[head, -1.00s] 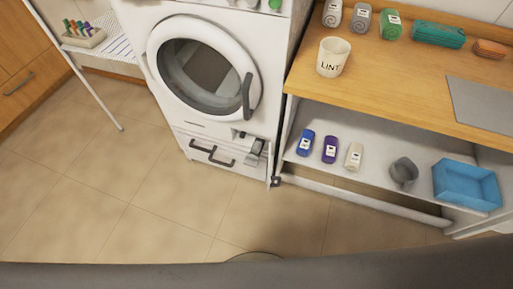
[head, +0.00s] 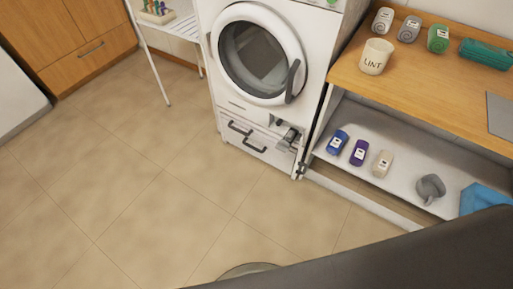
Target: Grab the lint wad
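I cannot make out a lint wad for certain. A small grey and dark piece (head: 288,137) sticks out at the lower right front of the white dryer (head: 236,106); it is too small to tell whether lint lies on it. A cream cup marked LINT (head: 376,57) stands upright on the wooden counter (head: 432,93). Neither of my grippers is in view.
The lower white shelf (head: 398,184) holds blue, purple and beige bottles, a grey cup-like item (head: 431,188) and a blue tray (head: 484,199). A white rack (head: 168,31) stands left of the dryer. The tiled floor is open.

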